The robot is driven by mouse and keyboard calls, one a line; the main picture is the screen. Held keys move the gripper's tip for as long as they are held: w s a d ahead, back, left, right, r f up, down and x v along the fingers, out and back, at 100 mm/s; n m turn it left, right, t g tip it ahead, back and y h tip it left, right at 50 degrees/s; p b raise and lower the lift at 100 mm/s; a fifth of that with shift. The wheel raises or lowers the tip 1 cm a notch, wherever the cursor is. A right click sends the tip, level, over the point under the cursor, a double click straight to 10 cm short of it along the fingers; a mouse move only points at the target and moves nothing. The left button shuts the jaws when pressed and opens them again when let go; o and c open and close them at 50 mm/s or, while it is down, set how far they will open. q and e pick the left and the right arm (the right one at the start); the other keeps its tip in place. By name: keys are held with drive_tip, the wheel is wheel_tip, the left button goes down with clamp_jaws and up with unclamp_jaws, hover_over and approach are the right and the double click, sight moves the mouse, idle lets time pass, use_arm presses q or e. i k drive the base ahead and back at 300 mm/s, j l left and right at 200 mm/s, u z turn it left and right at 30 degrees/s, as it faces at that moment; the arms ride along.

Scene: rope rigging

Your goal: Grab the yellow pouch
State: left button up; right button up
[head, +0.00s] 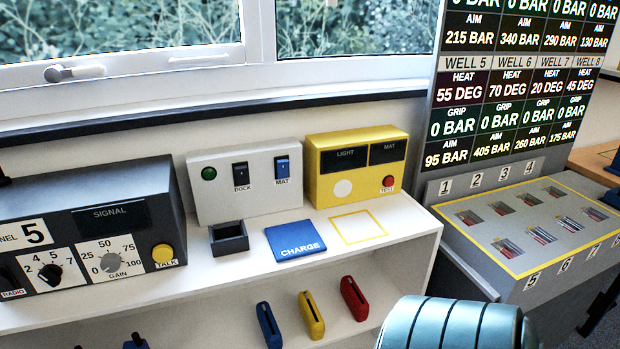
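The yellow pouch (311,315) is a narrow, upright piece with a dark slot at its top. It stands on the lower shelf, between a blue pouch (268,325) on its left and a red pouch (354,298) on its right, with small gaps between them. Neither of my grippers is in view.
The upper shelf (390,226) above the pouches holds a blue CHARGE pad (295,241), a dark open box (228,238), a white switch box (215,196) and a yellow test box (357,166). A grey signal console (100,215) stands left. A slotted console (540,225) stands right.

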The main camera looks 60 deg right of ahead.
sight(315, 324)
drive_tip(key=z, duration=1.8)
